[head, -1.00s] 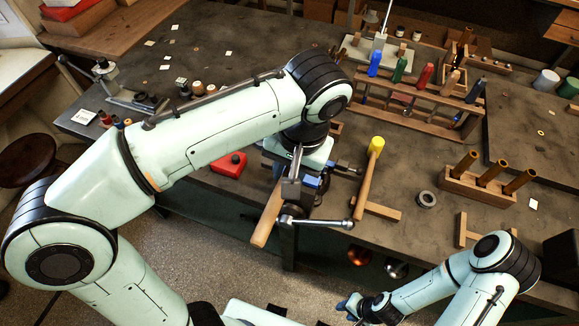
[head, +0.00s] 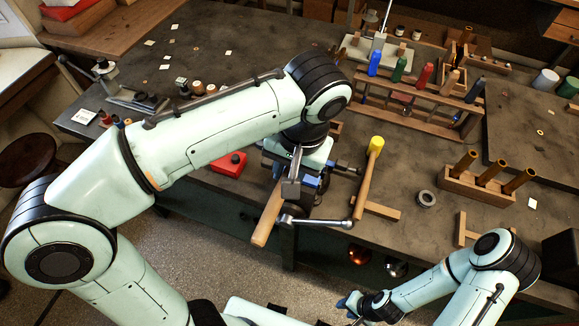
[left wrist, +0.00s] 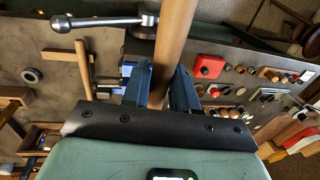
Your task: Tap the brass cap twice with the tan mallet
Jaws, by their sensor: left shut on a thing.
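My left gripper, seen in the left wrist view (left wrist: 163,90), is shut on a round wooden handle (left wrist: 174,35), which runs up out of that view. I cannot see a head on this handle, nor pick out the brass cap. A second mallet with a yellow head (head: 376,144) lies on the bench right of the vise. My right gripper (head: 350,304) is low at the front, off the bench; its blue fingers are too small to tell their opening.
The vise (head: 291,187) has a steel bar handle (head: 318,222) jutting right. A red block (head: 231,163) sits left of it. A tool rack (head: 410,98) stands behind, a peg block (head: 488,184) at right with a grey ring (head: 426,199) nearby.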

